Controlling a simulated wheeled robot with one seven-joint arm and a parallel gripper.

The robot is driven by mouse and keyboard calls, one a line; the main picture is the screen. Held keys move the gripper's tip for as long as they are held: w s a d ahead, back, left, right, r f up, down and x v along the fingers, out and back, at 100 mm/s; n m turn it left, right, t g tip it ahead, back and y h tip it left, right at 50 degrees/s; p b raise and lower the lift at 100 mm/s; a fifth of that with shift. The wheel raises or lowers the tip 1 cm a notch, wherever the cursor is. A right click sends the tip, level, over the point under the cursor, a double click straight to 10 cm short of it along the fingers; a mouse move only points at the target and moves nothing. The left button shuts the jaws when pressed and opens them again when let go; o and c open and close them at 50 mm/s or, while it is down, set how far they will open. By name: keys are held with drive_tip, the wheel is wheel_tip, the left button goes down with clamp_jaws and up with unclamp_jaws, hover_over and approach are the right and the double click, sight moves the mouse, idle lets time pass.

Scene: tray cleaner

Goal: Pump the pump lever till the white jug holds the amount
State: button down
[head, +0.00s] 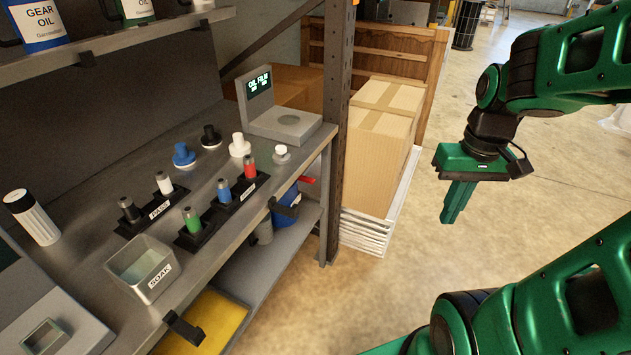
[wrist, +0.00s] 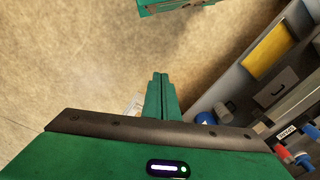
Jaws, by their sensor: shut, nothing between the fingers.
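My gripper (head: 450,218) is shut and empty, pointing down over open floor to the right of the bench. Its closed green fingers also show in the wrist view (wrist: 160,80), with floor beyond. A blue container (head: 286,207) stands on the lower shelf, partly hidden by the bench top. A red handle-like piece (head: 307,180) sticks out near it; I cannot tell whether it is the pump lever. I cannot make out a white jug in either view. My gripper is well apart from the bench and these things.
The bench top (head: 85,240) holds labelled racks of vials, a SOAK bin (head: 143,268), caps and a grey device with a display (head: 259,84). A metal post (head: 338,120) and cardboard boxes (head: 385,145) stand between bench and gripper. The floor (head: 540,200) around my gripper is clear.

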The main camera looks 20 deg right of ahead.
drive_tip(key=w+a+f+n+t+y, duration=0.1)
drive_tip(key=w+f+n+t+y, duration=0.2)
drive_tip(key=w, duration=1)
drive_tip(key=w+a+f+n+t+y, duration=0.2)
drive_tip(key=w+f, duration=0.6)
drive_tip(key=w, duration=0.5)
drive_tip(key=w+a+f+n+t+y, duration=0.1)
drive_tip(key=w+f+n+t+y, duration=0.4)
drive_tip(key=w, duration=0.8)
drive_tip(key=shift+a+f+n, duration=0.4)
drive_tip(key=shift+f+n, duration=0.2)
drive_tip(key=shift+n, duration=0.7)
drive_tip(key=w+a+f, duration=0.6)
drive_tip(key=a, duration=0.1)
drive_tip(key=shift+w+f, duration=0.2)
drive_tip(key=shift+w, duration=0.2)
